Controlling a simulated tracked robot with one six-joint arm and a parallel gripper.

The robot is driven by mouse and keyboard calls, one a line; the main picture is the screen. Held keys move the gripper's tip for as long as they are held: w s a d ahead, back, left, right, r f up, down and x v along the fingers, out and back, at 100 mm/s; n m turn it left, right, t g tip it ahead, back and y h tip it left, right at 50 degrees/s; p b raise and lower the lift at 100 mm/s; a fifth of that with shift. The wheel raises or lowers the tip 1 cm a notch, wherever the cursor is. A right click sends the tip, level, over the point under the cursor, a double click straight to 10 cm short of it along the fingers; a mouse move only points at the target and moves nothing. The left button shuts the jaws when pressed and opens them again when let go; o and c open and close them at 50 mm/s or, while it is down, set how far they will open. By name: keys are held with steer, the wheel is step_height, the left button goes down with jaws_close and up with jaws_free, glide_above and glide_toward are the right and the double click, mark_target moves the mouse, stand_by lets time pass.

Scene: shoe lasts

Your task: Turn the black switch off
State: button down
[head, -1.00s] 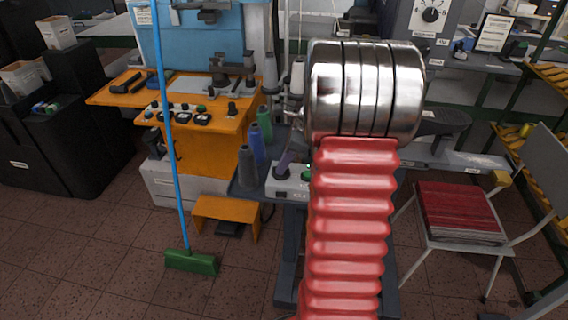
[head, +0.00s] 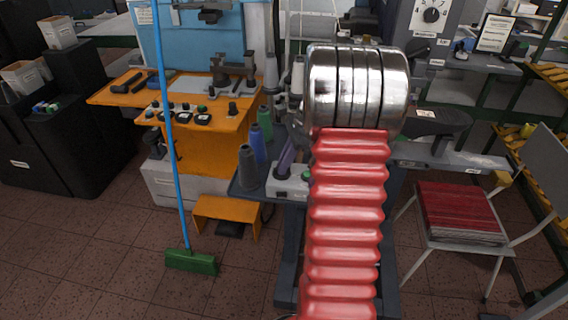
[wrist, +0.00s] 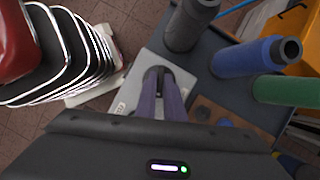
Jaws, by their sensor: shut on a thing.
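A light grey control box (head: 290,188) sits on the dark table, with a green button (head: 307,176) on its top. My gripper's purple fingers (head: 283,170) reach down onto the box top in the head view. In the wrist view, my gripper (wrist: 158,74) is shut on the small black switch (wrist: 164,78), whose dark edge shows between the fingertips. The grey box (wrist: 131,84) lies under them. The fingers hide most of the switch, so its setting cannot be told. My red arm covers the box's right side in the head view.
Grey (head: 247,166), blue (head: 258,146) and green (head: 265,120) thread cones stand on the table close left of and behind my fingers. An orange machine (head: 205,135) and a blue-handled broom (head: 172,130) stand further left. A chair (head: 460,215) stands at the right.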

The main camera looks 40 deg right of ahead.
steer(key=n, duration=0.2)
steer(key=n+g, duration=0.1)
steer(key=n, duration=0.1)
steer(key=n+g, duration=0.1)
steer(key=n, duration=0.1)
steer(key=shift+w+d, duration=0.25)
steer(key=shift+w, duration=0.1)
steer(key=n+g, duration=0.1)
steer(key=n, duration=0.3)
steer(key=shift+w+g, duration=0.15)
steer(key=shift+g, duration=0.25)
steer(key=n+g, duration=0.1)
steer(key=n, duration=0.2)
steer(key=shift+w+a+r+n, duration=0.1)
steer(key=shift+n, duration=0.2)
steer(key=shift+h, duration=0.3)
steer(key=c, duration=1.9)
jaws_free()
steer(key=shift+a, duration=0.1)
steer(key=shift+o, duration=0.2)
steer(key=v, duration=1.3)
steer(key=shift+w+r, duration=0.15)
steer(key=shift+w, duration=0.05)
